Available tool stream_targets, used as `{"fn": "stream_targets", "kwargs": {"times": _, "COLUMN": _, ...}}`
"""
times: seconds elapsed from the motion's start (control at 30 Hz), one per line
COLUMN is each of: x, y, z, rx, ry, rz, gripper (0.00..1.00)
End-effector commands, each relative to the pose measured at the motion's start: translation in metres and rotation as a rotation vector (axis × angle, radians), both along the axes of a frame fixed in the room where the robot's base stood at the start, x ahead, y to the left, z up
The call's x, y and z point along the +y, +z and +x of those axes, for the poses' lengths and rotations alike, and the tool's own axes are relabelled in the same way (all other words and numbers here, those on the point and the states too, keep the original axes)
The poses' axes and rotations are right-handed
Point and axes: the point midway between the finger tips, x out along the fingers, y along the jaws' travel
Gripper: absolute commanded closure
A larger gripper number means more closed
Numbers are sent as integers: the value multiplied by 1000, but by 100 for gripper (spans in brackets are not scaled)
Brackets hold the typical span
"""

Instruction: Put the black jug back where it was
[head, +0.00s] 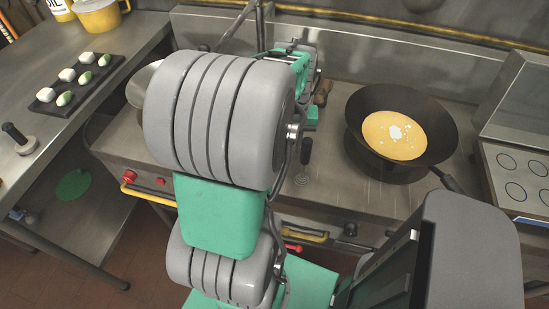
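I cannot make out a black jug in the head view; my arm hides the middle of the scene. The far end of my arm, with green and grey parts, shows just behind the big grey arm link, over the back of the stove. My gripper's fingertips are hidden there, so I cannot see whether it is open or shut, or whether it holds anything.
A black wok (375,165) with yellow batter stands on the stove at right, handle toward the front right. A metal bowl (137,92) is partly hidden at left.

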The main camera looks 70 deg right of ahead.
Motion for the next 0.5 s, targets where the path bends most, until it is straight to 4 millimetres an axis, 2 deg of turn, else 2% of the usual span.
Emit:
{"fn": "stream_targets", "kwargs": {"times": 0.03, "x": 1, "y": -11, "z": 1, "rx": 1, "ry": 2, "rz": 6, "gripper": 100}}
{"fn": "stream_targets", "kwargs": {"times": 0.3, "x": 1, "y": -56, "z": 1, "rx": 1, "ry": 3, "rz": 5, "gripper": 100}}
{"fn": "stream_targets", "kwargs": {"times": 0.4, "x": 0, "y": -66, "z": 1, "rx": 0, "ry": 2, "rz": 1, "gripper": 100}}
{"fn": "stream_targets", "kwargs": {"times": 0.5, "x": 0, "y": -66, "z": 0, "rx": 0, "ry": 1, "rz": 0, "gripper": 100}}
